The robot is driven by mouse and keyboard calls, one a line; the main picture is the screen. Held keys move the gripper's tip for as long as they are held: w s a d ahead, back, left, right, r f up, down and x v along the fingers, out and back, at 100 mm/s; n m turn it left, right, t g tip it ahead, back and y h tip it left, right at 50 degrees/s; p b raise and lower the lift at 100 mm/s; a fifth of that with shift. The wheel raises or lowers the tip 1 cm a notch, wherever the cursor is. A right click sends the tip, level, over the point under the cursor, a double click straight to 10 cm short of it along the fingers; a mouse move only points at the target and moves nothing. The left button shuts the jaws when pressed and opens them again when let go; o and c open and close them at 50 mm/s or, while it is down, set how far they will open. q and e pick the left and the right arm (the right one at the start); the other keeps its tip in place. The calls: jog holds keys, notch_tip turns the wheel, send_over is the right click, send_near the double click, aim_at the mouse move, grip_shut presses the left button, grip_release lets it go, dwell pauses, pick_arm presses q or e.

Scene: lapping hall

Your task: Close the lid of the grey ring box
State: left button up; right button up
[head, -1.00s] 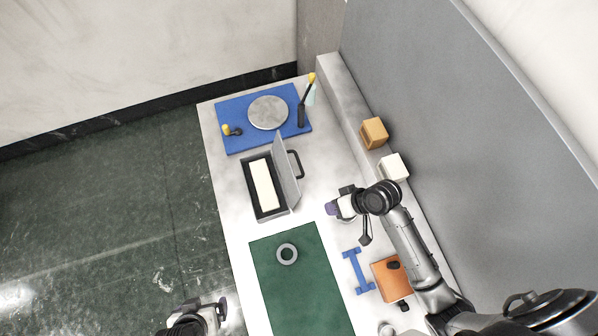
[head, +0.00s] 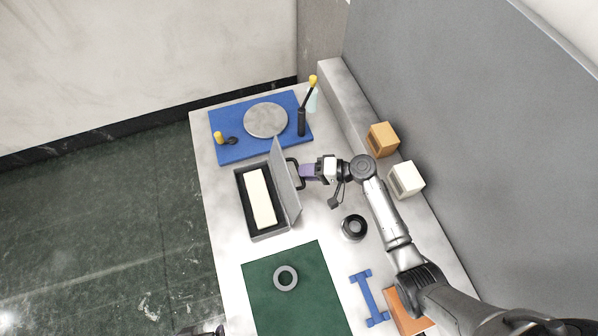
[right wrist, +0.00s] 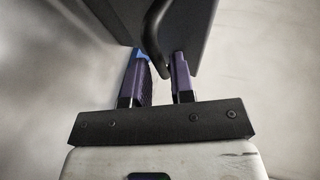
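The grey ring box (head: 270,233) stands open on the bench, with a cream block (head: 260,198) inside. Its grey lid (head: 286,185) stands up steeply along the box's right side. A dark handle (head: 295,167) sticks out from the lid's outer face. My right gripper (head: 303,172) is at this handle, right of the lid. In the right wrist view its two purple fingers (right wrist: 158,80) are apart, and the dark handle (right wrist: 153,32) reaches down between their tips. Whether a finger touches it I cannot tell. My left gripper (head: 205,331) barely shows at the bottom edge.
A blue board (head: 232,152) with a grey disc (head: 266,120) lies behind the box. A green mat (head: 275,305) with a ring (head: 286,278) lies in front. A black round item (head: 354,227), an orange block (head: 382,139) and a white block (head: 406,179) are to the right.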

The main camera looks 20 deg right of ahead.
jog(key=shift+x, duration=1.3)
jog(key=shift+c, duration=0.5)
grip_shut()
